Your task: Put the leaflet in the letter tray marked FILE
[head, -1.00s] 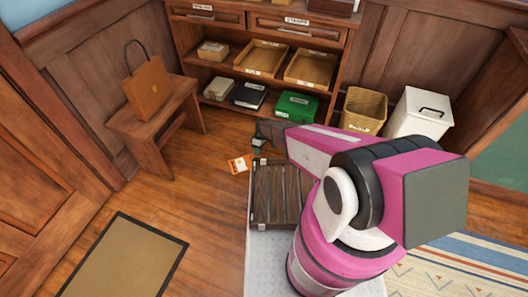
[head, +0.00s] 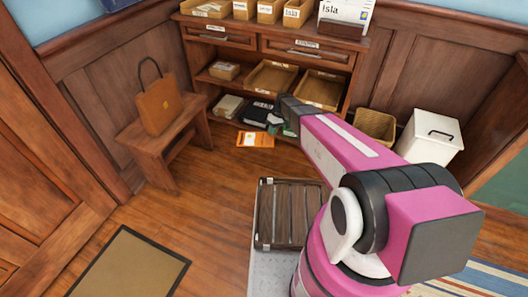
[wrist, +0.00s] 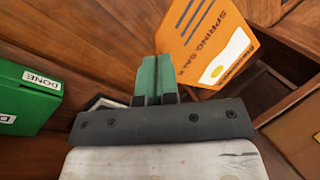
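The leaflet (head: 255,140) is orange with a white patch; in the wrist view the leaflet (wrist: 212,38) reads SPRING SALE. My gripper (wrist: 157,78) has its green fingers together, with the leaflet's edge at their tips. It holds the leaflet above the floor, in front of the bookcase's low shelf. Two open wooden letter trays, a left one (head: 270,76) and a right one (head: 322,88), sit side by side on the shelf above. Their front labels are too small to read, so I cannot tell which is FILE.
A green box (wrist: 25,95) marked DONE and dark binders (head: 258,113) are on the bottom shelf. A bench (head: 165,140) with a bag (head: 158,103) stands left. A basket (head: 375,126) and white bin (head: 430,137) stand right.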

